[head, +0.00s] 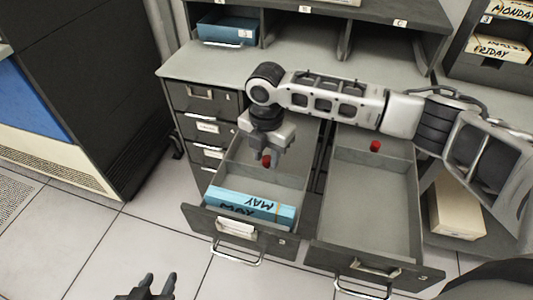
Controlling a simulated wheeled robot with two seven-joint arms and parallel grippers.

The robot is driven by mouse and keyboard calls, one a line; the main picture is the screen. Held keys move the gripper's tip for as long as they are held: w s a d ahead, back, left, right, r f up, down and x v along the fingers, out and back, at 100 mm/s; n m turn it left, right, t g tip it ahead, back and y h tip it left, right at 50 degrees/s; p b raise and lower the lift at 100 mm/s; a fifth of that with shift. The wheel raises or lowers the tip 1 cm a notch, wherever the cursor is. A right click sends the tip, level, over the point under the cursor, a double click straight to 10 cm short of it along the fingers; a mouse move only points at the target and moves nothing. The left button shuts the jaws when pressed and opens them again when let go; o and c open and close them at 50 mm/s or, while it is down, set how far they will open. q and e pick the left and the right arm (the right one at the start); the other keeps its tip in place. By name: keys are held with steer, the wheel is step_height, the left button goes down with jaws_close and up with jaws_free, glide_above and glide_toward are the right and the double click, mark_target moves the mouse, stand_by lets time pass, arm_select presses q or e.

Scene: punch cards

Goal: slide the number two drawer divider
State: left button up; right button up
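Two grey drawers stand pulled out. The left drawer (307,212) holds a blue card stack (250,206) marked MAY near its front. A red knob (267,162) shows behind the stack, at my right gripper's fingertips; the divider under it is mostly hidden. My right gripper (266,157) points down into this drawer, its fingers on either side of the knob; whether they press on it is unclear. The right drawer (365,205) is empty in front, with a red knob (375,146) at its back. My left gripper (158,287) is open and empty at the bottom edge.
The cabinet top (225,64) lies behind the drawers, with a blue card tray (226,29) in a shelf bay. A cream box (458,207) stands at the right. My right arm crosses above the right drawer. The tiled floor (100,235) at the left is clear.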

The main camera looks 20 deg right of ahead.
steer(key=shift+f, duration=0.2)
steer(key=shift+c, duration=0.3)
jaws_close()
steer(key=shift+w+d+b, duration=0.15)
steer(key=shift+w+d, duration=0.5)
steer(key=shift+w, duration=0.3)
steer(key=shift+w+d+b, duration=0.15)
steer(key=shift+w+d, duration=0.45)
steer(key=shift+w, duration=0.3)
steer(key=shift+o, duration=0.3)
jaws_free()
step_height(320, 180, up, 16)
